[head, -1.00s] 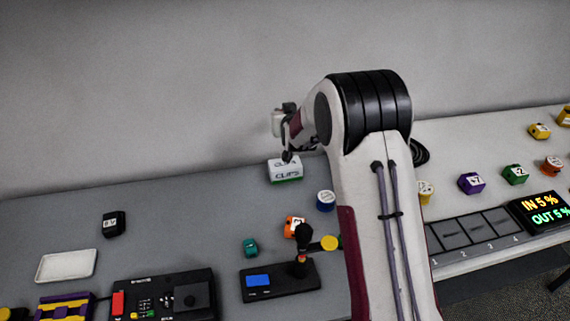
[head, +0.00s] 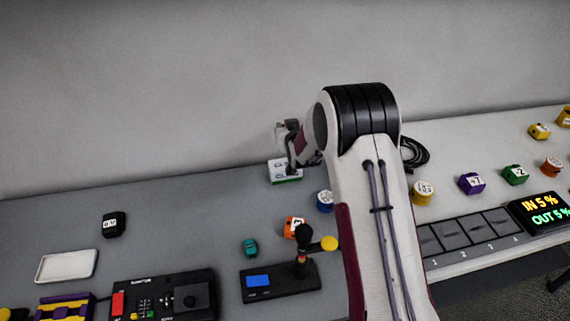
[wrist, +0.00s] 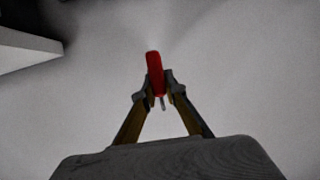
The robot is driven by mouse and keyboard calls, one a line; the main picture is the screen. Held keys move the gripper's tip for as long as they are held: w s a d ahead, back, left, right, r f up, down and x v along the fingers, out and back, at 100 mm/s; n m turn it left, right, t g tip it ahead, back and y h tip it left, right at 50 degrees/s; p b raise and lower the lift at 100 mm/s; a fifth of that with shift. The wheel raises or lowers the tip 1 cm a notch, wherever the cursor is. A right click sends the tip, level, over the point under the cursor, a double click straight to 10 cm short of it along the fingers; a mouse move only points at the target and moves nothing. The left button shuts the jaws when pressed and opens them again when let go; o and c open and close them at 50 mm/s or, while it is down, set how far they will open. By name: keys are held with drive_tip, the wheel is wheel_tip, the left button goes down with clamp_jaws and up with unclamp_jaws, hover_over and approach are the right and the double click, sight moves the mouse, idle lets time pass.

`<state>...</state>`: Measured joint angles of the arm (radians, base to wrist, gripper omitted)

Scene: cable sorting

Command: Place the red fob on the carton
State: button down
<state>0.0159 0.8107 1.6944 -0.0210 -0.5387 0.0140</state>
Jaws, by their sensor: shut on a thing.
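The carton (head: 279,175) is a small white box with dark lettering and a green lower edge, at the back of the grey table in the head view. My gripper (wrist: 158,85) is shut on the red fob (wrist: 155,66), which sticks out beyond the fingertips in the wrist view. The fob cannot be made out there. The wrist view shows a pale surface under the fob and a white box-like edge at upper left, which may be the carton.
A black device with a blue screen (head: 280,281) lies nearer.

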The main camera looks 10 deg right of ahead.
drive_tip(key=shift+f, duration=0.1)
drive_tip(key=shift+f, duration=3)
drive_tip(key=shift+f, duration=1.85)
drive_tip(key=shift+f, duration=0.2)
drive_tip(key=c, duration=2.1)
unclamp_jaws()
drive_tip(key=shift+r, duration=0.2)
